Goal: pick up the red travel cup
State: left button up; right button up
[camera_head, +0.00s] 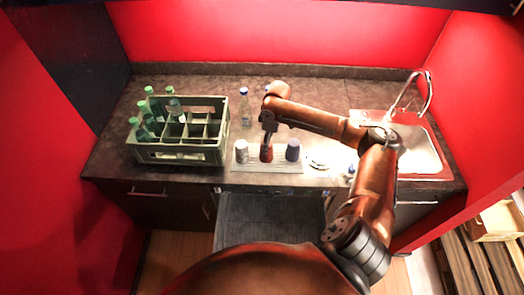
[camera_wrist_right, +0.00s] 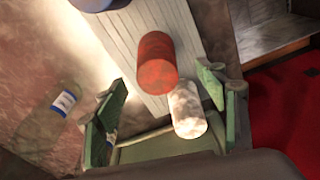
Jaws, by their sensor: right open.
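The red travel cup (camera_head: 266,154) stands on a pale ribbed mat (camera_head: 269,168) on the counter, between a white speckled cup (camera_head: 241,151) and a blue cup (camera_head: 293,150). My right gripper (camera_head: 267,140) is above the red cup and hides its upper part in the head view. In the right wrist view the red cup (camera_wrist_right: 157,66) lies beyond the gap between the fingers of my open right gripper (camera_wrist_right: 163,79). The white cup (camera_wrist_right: 187,112) shows nearer, close to one finger. Nothing is held. My left gripper is not in view.
A crate (camera_head: 177,156) with several green bottles stands at left. A clear bottle (camera_head: 245,108) stands behind the cups. A sink (camera_head: 425,155) with a faucet is at right. A small pale item (camera_head: 318,163) lies right of the mat. The counter's front edge is close.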

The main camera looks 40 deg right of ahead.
notch_tip(320, 180, down, 2)
jog(key=shift+f, duration=0.1)
jog(key=f, duration=0.3)
jog(key=w+f, duration=0.1)
jog(key=f, duration=0.1)
jog(key=shift+a+f+p, duration=0.15)
jog(key=shift+f+p, duration=0.15)
jog(key=shift+p, duration=0.1)
jog(key=c, duration=1.4)
